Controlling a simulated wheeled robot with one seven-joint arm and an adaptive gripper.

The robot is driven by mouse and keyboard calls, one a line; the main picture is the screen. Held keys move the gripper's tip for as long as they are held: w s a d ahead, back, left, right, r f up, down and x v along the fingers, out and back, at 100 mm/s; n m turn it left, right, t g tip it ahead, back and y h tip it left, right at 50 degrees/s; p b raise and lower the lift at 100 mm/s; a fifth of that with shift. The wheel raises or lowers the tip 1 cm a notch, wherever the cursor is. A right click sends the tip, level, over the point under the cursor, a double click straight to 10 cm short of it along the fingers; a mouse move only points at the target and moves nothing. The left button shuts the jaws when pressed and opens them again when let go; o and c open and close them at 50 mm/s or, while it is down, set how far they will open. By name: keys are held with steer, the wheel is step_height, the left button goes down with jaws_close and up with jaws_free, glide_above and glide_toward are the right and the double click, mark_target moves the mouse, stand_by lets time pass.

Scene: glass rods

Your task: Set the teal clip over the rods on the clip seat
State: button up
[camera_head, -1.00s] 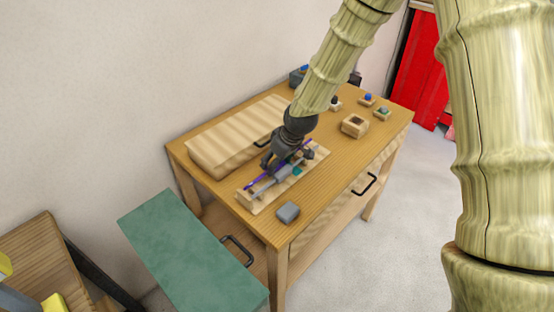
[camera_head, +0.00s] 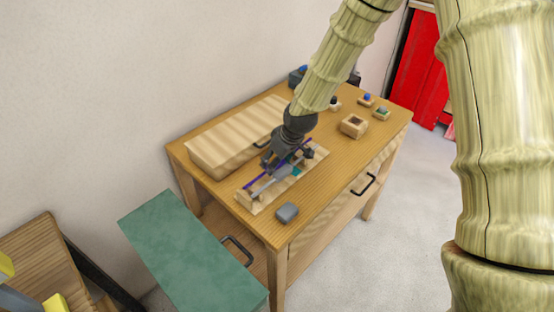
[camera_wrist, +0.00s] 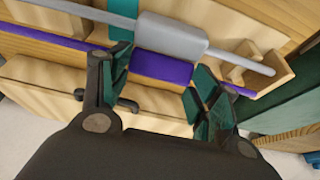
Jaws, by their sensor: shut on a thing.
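My gripper (camera_wrist: 152,85) is shut on the thick purple sleeve (camera_wrist: 162,68) of the purple rod (camera_wrist: 52,39), one finger at each end of it. In the head view my gripper (camera_head: 272,166) is low over the wooden rod holder (camera_head: 259,204). A grey rod (camera_wrist: 236,58) with a thick grey sleeve (camera_wrist: 172,33) lies alongside the purple one. A teal piece (camera_wrist: 120,27) shows by the grey rod; in the head view the teal piece (camera_head: 297,171) is at the holder's right side. Whether it is the clip or its seat, I cannot tell.
A wooden box (camera_head: 235,137) stands behind the holder. A grey block (camera_head: 287,212) lies near the table's front corner. A square wooden block with a dark recess (camera_head: 354,126) and small blocks with coloured knobs (camera_head: 367,99) stand at the right. A green-topped surface (camera_head: 185,245) is lower left.

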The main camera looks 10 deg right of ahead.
steer(key=shift+s+f, duration=0.25)
steer(key=shift+f, duration=0.45)
steer(key=o, duration=1.2)
steer(key=shift+w, duration=0.1)
steer(key=shift+r, duration=0.25)
steer(key=shift+d+r, duration=0.1)
steer(key=shift+r, duration=0.15)
steer(key=v, duration=1.1)
steer(key=shift+s+d, duration=0.15)
steer(key=shift+s, duration=0.05)
